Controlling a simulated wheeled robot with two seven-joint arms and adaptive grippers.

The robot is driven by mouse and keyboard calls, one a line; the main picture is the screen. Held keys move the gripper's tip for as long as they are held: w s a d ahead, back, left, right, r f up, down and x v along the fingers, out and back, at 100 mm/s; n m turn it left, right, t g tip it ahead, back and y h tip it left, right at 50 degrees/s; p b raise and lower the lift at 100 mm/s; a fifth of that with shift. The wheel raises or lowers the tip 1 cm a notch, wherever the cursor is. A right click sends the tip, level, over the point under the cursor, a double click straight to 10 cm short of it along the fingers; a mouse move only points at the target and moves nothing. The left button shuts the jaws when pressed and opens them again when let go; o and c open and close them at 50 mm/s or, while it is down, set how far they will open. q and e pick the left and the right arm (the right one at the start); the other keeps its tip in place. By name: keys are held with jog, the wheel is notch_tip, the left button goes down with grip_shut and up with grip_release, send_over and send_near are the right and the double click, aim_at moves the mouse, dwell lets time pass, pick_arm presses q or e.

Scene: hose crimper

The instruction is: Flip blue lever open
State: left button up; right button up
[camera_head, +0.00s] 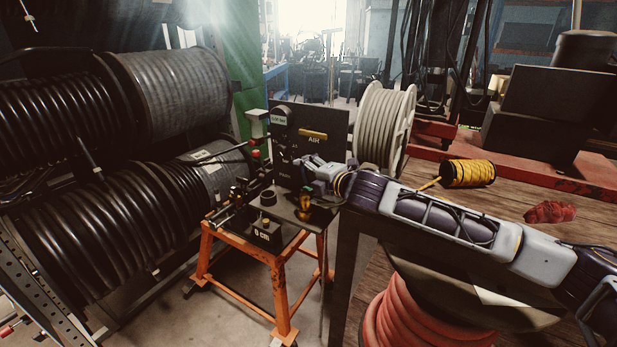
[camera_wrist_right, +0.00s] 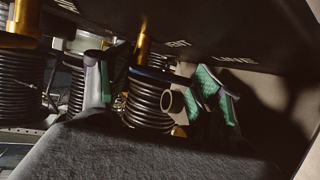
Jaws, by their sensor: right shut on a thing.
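The hose crimper's black panel (camera_head: 322,122) with white lettering and a yellow bar stands on an orange-legged stand (camera_head: 277,285) in the head view. My right gripper (camera_head: 308,170) is at the panel's lower front, its arm reaching in from the right. My left gripper is not in view.
Large black hose reels (camera_head: 85,225) fill the left. A white hose reel (camera_head: 385,125) stands behind the crimper. A wooden bench (camera_head: 520,190) with a yellow spool (camera_head: 468,173) and a red item (camera_head: 550,212) is at right.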

jog(key=shift+s+f, duration=0.1)
jog(key=shift+f, duration=0.3)
jog(key=o, duration=0.8)
jog(key=shift+o, duration=0.8)
jog(key=shift+r, duration=0.15)
jog(key=shift+r, duration=0.1)
jog(key=shift+r, duration=0.1)
